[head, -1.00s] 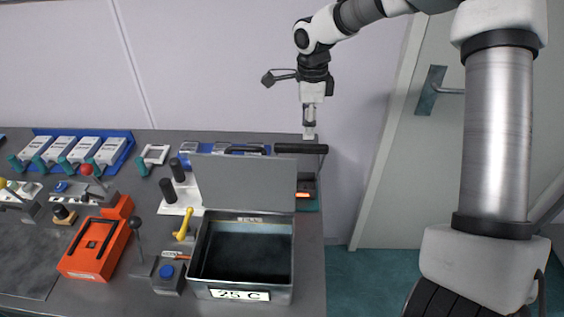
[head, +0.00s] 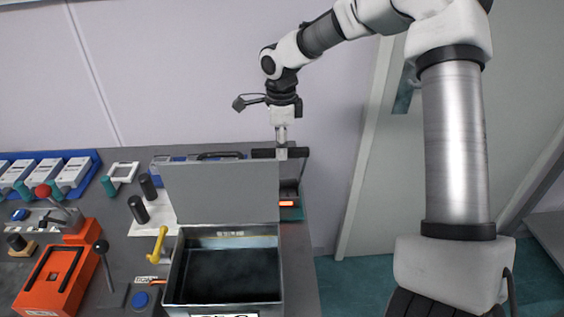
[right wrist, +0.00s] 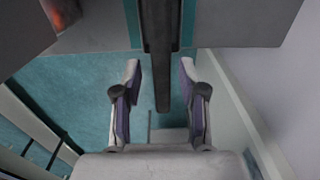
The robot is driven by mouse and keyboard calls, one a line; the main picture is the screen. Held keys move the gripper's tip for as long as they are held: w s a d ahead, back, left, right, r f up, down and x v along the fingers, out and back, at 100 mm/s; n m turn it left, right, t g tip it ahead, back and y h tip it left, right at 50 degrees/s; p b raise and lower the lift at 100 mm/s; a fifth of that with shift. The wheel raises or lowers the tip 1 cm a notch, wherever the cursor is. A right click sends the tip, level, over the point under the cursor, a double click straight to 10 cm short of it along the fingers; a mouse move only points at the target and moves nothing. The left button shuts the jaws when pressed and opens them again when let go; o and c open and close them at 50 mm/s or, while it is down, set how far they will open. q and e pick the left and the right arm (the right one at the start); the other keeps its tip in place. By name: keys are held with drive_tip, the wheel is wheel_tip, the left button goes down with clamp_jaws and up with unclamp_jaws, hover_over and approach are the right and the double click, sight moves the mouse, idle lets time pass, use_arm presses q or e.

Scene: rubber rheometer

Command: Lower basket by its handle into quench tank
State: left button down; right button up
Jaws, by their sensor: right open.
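The quench tank (head: 274,282) is an open metal box at the lower middle of the head view, with its grey lid (head: 222,190) raised behind it. A black bar handle (head: 300,153) lies level behind the lid's top right corner. In the right wrist view this dark bar (right wrist: 162,85) runs down between the fingers. My right gripper (head: 281,150) points down at the handle, open, with a finger on either side and visible gaps to the bar in the right wrist view (right wrist: 160,68). I cannot make out the basket; the lid hides much of that area. My left gripper is out of view.
A teal-based unit with an orange glow (head: 290,206) sits right of the lid. A yellow handle (head: 158,243), dark cylinders (head: 138,208) and an orange block (head: 50,283) stand left of the tank. The bench ends just right of the tank, with floor beyond.

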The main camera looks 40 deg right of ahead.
drive_tip(key=shift+w+f, duration=0.1)
drive_tip(key=shift+w, duration=0.1)
clamp_jaws()
drive_tip(key=shift+r+p, duration=1.3)
drive_tip(key=shift+r, duration=0.3)
